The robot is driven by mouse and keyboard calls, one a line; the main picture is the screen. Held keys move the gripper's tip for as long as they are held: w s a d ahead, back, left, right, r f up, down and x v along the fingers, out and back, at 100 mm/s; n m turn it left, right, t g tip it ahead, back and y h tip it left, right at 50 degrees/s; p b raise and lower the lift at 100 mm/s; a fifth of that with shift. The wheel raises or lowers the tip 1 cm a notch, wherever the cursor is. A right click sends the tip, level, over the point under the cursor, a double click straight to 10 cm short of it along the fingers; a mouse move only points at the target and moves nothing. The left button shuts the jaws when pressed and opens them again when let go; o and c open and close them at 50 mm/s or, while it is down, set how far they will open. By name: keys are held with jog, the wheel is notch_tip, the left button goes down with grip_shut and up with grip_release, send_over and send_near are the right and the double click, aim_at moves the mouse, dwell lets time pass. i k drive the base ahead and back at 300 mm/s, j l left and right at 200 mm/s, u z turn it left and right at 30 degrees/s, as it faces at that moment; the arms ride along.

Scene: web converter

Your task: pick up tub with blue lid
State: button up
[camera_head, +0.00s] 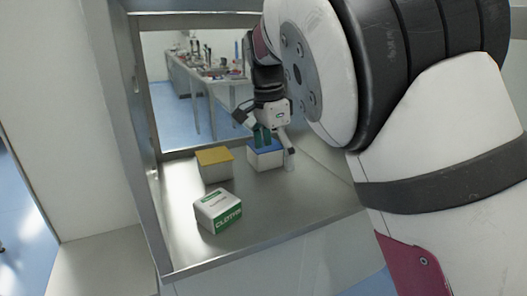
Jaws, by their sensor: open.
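The tub with the blue lid (266,160) stands at the back right of a metal pass-through shelf. It has white sides and a blue top. My gripper (272,146) is above this tub and points down, with its fingers apart. One finger shows to the right of the tub, and teal parts of the gripper overlap the lid. The gripper hides part of the lid. I cannot tell whether the fingers touch the tub.
A white tub with a yellow lid (215,165) stands to the left. A white and green box (218,211) lies nearer the front. The metal shelf (285,215) is bare at the front right. The metal frame (139,120) bounds the left side, and a window opens behind.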

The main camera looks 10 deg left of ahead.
aim_at(270, 157)
jog(key=i+j, duration=0.2)
jog(key=i, duration=0.2)
jog(key=i+j, duration=0.15)
jog(key=i, duration=0.25)
